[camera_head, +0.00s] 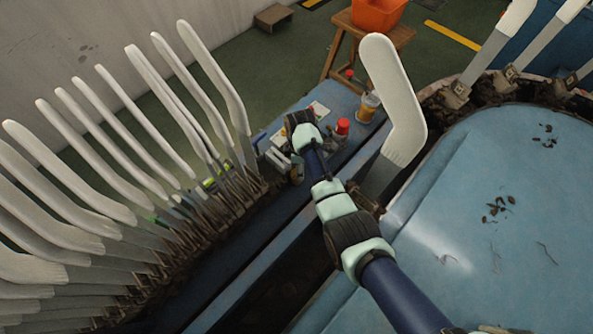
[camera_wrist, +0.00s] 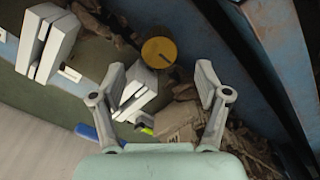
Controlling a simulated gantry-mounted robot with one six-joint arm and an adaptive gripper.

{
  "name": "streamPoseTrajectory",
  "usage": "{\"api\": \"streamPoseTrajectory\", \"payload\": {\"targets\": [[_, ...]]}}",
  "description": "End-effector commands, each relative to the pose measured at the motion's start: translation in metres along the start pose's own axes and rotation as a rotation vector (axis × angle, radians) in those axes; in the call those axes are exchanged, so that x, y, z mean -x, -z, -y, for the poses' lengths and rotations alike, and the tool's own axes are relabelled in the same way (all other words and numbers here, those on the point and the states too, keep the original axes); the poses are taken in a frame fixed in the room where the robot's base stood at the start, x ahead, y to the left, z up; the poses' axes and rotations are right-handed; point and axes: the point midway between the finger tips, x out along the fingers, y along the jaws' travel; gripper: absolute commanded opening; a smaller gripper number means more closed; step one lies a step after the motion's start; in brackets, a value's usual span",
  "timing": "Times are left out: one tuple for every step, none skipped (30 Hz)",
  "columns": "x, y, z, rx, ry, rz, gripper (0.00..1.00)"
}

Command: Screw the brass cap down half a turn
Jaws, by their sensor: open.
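The brass cap (camera_wrist: 159,51) shows in the wrist view as a round, dull yellow disc with a dark mark across its face. It lies beyond my fingertips, roughly centred between them in the picture and apart from both. My gripper (camera_wrist: 160,82) is open, with a finger on each side and nothing held. In the head view my gripper (camera_head: 283,157) reaches down beside the row of sock forms, largely hidden by my arm. I cannot pick out the cap there.
White sock forms (camera_head: 190,85) stand densely along the left. A blue bench (camera_head: 345,98) holds a red-topped container (camera_head: 342,127) and an amber jar (camera_head: 368,106) near my wrist. One tall form (camera_head: 395,95) stands just right of my arm. Pale blocks (camera_wrist: 45,45) and debris surround the cap.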

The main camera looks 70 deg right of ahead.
Motion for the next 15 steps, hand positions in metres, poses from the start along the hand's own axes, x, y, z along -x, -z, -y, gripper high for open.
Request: {"api": "streamPoseTrajectory", "payload": {"targets": [[-0.014,0.000,0.001,0.000,0.002,0.001,0.75],[-0.020,0.000,0.001,0.000,0.002,0.001,0.75],[-0.029,0.000,0.001,0.000,0.001,0.000,0.75],[-0.035,0.000,0.001,0.000,0.002,0.001,0.75],[-0.041,0.000,0.001,0.000,0.002,0.000,0.75],[-0.048,0.001,0.000,0.000,0.000,0.000,0.75],[-0.053,0.001,0.001,0.000,0.000,0.000,0.75],[-0.058,0.001,0.001,0.000,0.001,0.000,0.75],[-0.063,0.001,0.000,0.000,0.000,0.000,0.75],[-0.066,0.001,0.000,0.000,-0.001,0.000,0.75],[-0.068,0.001,0.000,0.000,-0.001,0.000,0.75],[-0.070,0.001,0.000,-0.001,-0.001,0.000,0.75],[-0.071,0.001,0.000,-0.001,-0.001,0.000,0.75],[-0.071,0.001,0.000,-0.001,-0.001,0.000,0.75],[-0.071,0.001,0.000,-0.001,-0.001,0.000,0.75]]}}
